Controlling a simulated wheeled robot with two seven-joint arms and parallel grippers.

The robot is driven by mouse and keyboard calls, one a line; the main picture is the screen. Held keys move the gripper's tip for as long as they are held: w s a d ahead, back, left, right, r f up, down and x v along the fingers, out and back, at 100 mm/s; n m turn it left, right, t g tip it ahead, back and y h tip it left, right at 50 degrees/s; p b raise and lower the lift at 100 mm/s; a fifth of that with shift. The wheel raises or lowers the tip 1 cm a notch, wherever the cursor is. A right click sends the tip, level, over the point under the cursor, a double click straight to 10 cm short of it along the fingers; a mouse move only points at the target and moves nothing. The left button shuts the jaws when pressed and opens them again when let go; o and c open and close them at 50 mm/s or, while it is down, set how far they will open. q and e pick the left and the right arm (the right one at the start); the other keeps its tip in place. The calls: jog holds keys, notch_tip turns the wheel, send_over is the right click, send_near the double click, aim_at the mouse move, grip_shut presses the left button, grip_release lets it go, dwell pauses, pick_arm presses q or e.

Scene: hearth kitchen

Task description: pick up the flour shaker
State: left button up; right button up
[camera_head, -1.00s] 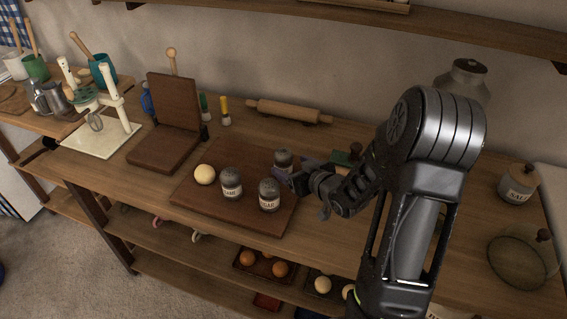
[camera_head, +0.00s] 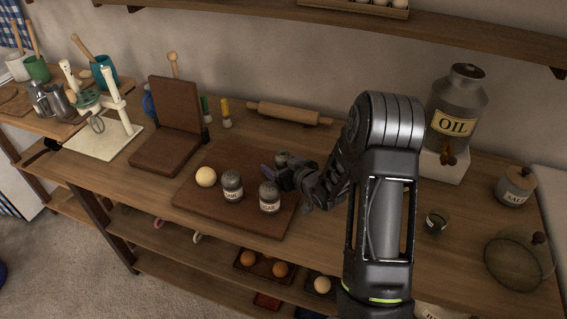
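Three grey-lidded shakers stand upright on a brown board (camera_head: 230,212). One shaker (camera_head: 232,187) is at the left, a second shaker (camera_head: 269,197) is at the front right. Their labels are too small to read surely. A third shaker (camera_head: 281,158) stands behind, mostly hidden by my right gripper; its label does not show, so I cannot tell for sure which is flour. My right gripper (camera_head: 279,179) is low at that rear shaker, just behind the front right one. Whether its fingers are open or closed on it is unclear. My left gripper is not in view.
A pale dough ball (camera_head: 205,177) sits on the board left of the shakers. A brown stand (camera_head: 177,108) is further left, a rolling pin (camera_head: 289,113) behind. An oil dispenser (camera_head: 456,105), salt jar (camera_head: 515,187) and glass-lidded dish (camera_head: 518,262) are at the right.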

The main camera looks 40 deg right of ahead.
jog(key=shift+w+f, duration=0.2)
jog(key=shift+w, duration=0.3)
jog(key=shift+c, duration=0.4)
jog(key=c, duration=1.5)
